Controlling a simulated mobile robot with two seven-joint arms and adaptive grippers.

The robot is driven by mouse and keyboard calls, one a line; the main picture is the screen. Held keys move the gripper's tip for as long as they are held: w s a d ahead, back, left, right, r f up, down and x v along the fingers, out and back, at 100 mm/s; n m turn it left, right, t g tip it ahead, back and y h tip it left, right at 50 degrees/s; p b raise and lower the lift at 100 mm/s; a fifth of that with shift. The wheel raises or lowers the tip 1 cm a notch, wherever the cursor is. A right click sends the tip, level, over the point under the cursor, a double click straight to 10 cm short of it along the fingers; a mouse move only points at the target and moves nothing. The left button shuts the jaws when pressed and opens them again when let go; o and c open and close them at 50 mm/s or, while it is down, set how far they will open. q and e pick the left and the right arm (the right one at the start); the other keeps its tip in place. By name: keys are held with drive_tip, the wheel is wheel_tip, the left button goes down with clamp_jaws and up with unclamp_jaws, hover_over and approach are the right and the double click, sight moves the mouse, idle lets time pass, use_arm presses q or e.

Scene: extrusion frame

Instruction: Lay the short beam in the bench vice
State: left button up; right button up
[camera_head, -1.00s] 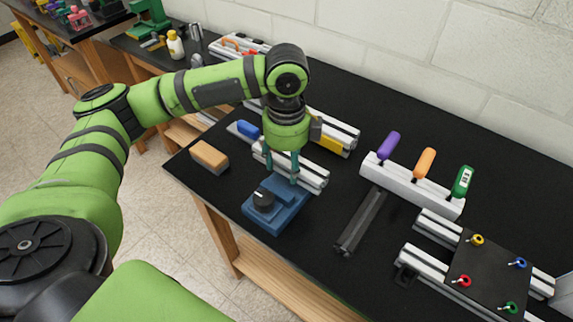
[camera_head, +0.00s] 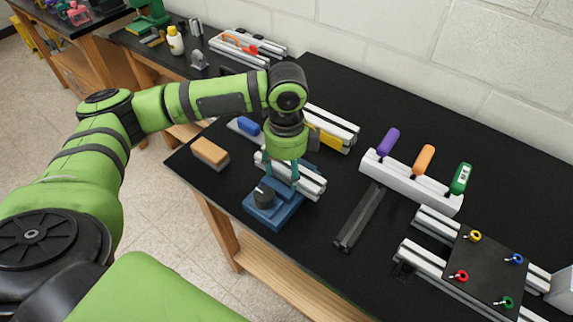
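The short beam (camera_head: 312,186) is a silver slotted extrusion, lying slantwise over the blue bench vice (camera_head: 270,215). Blue vice parts show in front of the beam and a little behind it. I cannot tell whether the beam rests in the jaws or is just above them. The vice has a dark round knob on its front left. My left gripper (camera_head: 282,176) points down with its teal fingers at the beam's middle and appears shut on it; the finger contact is partly hidden. My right gripper is not in view.
A brown-orange block (camera_head: 210,152) lies left of the vice. A dark bar (camera_head: 360,216) lies to its right. Behind are a white rack (camera_head: 412,182) with coloured handles and a silver rail (camera_head: 335,122). A black plate (camera_head: 487,265) on rails is at right.

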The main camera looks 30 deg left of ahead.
sight(287, 169)
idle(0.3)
use_arm(q)
drive_tip(key=shift+r, duration=0.1)
wheel_tip(287, 169, up, 13)
drive_tip(key=b, duration=0.2)
idle(1.4)
